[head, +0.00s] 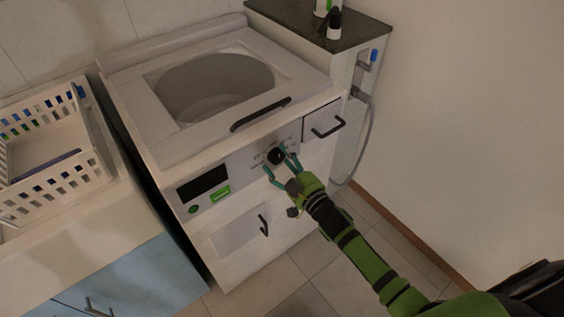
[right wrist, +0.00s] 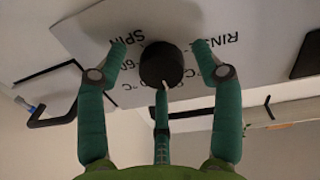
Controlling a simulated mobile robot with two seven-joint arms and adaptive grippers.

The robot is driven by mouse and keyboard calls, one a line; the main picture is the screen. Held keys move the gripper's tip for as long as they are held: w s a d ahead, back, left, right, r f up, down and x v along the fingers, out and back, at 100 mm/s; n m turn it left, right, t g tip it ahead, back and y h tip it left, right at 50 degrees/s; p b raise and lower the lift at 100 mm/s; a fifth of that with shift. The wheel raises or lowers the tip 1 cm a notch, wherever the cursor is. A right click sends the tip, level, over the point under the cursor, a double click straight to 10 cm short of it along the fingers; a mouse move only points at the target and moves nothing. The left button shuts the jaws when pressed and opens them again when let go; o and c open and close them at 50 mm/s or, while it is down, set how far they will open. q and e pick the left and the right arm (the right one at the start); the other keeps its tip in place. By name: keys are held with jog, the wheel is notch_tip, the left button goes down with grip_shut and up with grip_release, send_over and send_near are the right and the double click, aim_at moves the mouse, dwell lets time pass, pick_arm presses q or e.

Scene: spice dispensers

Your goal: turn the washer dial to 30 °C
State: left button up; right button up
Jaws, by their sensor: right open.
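The washer (head: 225,165) is a white top-loading machine with its round drum open to view. Its dial (head: 276,156) is a small black knob on the front panel. In the right wrist view the dial (right wrist: 162,65) is a round black knob with a white pointer mark at its lower edge. Printed labels around it include SPIN, RINSE and °C figures, partly hidden. My right gripper (head: 281,165) is open at the dial. In the right wrist view its fingertips (right wrist: 160,50) stand either side of the dial, with visible gaps. My left gripper is not in view.
A dark display (head: 202,183) and green button (head: 220,193) sit left of the dial. A black drawer handle (head: 327,127) is to the right and a lid handle (head: 260,114) above. A white basket (head: 50,140) stands on the left counter. A dark-topped cabinet (head: 310,22) stands behind right.

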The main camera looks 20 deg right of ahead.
jog(key=c, duration=1.2)
jog(key=shift+o, duration=0.2)
jog(key=shift+s+f+n, duration=0.1)
jog(key=shift+f+n, duration=0.05)
jog(key=shift+n, duration=0.25)
jog(key=n, duration=0.3)
jog(key=shift+d+f+n+b, duration=0.15)
jog(key=shift+n+b, duration=0.15)
jog(key=n+b, duration=0.1)
jog(key=n, duration=0.4)
jog(key=shift+d+n, duration=0.1)
jog(key=shift+n, duration=0.2)
jog(key=o, duration=1.2)
jog(key=shift+d, duration=0.1)
jog(key=shift+c, duration=0.2)
jog(key=shift+r, duration=0.2)
